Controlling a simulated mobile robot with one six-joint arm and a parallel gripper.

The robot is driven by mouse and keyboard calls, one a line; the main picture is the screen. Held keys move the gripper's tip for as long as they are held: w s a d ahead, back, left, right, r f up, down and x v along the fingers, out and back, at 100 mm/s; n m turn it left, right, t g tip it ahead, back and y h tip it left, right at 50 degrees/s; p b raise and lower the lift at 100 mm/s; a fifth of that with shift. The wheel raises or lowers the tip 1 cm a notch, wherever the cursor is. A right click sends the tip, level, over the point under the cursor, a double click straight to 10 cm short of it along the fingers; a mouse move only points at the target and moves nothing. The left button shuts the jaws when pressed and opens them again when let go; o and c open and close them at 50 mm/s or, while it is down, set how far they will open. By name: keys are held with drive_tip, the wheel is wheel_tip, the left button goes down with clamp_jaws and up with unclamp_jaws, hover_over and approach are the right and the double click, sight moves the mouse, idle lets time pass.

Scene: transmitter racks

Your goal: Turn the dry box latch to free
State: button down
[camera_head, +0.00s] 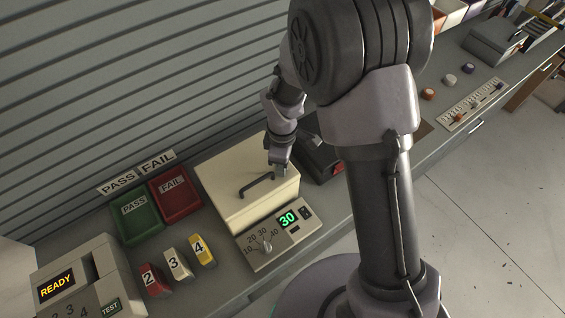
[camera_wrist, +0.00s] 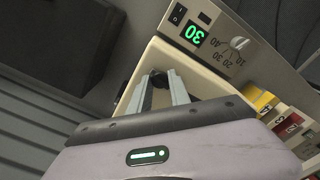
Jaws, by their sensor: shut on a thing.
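The dry box is a cream box (camera_head: 225,185) with a dark bar handle (camera_head: 257,187) on its lid. It also shows in the wrist view (camera_wrist: 203,84). My gripper (camera_head: 279,171) points down at the lid's right side, close to the handle's right end. In the wrist view my gripper (camera_wrist: 168,90) has its two pale fingers on either side of a small dark part, the latch (camera_wrist: 158,77), and is shut on it. The fingers partly hide this part, so its turn angle cannot be told. The lid looks closed.
A control panel with a dial (camera_head: 266,246) and a green "30" display (camera_head: 288,219) fronts the box. Left are green PASS (camera_head: 136,217) and red FAIL (camera_head: 176,193) trays and numbered blocks (camera_head: 177,264). A dark case (camera_head: 318,160) stands close on the right.

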drive_tip(key=shift+n, duration=0.3)
idle(0.9)
drive_tip(key=c, duration=1.2)
unclamp_jaws()
wheel_tip(320, 180, up, 17)
drive_tip(key=p, duration=0.2)
drive_tip(key=shift+r+p, duration=0.2)
drive_tip(key=shift+p, duration=0.2)
